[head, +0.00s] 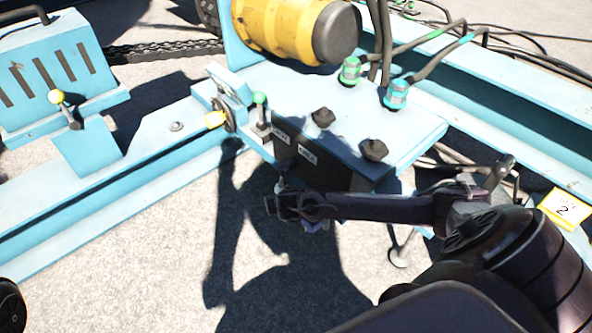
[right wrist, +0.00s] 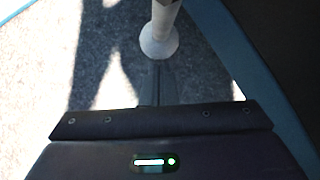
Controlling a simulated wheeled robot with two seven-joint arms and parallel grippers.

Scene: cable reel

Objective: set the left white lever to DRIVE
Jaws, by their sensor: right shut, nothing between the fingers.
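A white lever (right wrist: 158,38) with a wide round end shows at the top middle of the right wrist view, just beyond my right fingertips (right wrist: 157,75). The fingers look closed and hold nothing; whether they touch the lever I cannot tell. In the head view my right gripper (head: 288,206) is in front of the blue control box (head: 345,128), below its dark front panel (head: 325,172). The gripper largely hides the lever there; only small pale bits show around it. Another pale-ended lever (head: 398,257) hangs farther right. The lever's setting cannot be read. My left gripper is out of view.
Black knobs (head: 375,150) and a green-tipped lever (head: 260,112) stand on the box. A yellow motor (head: 285,27) and cables (head: 440,45) are behind. A blue frame beam (head: 90,215) runs left. Bare ground (head: 140,275) lies below and left of my gripper.

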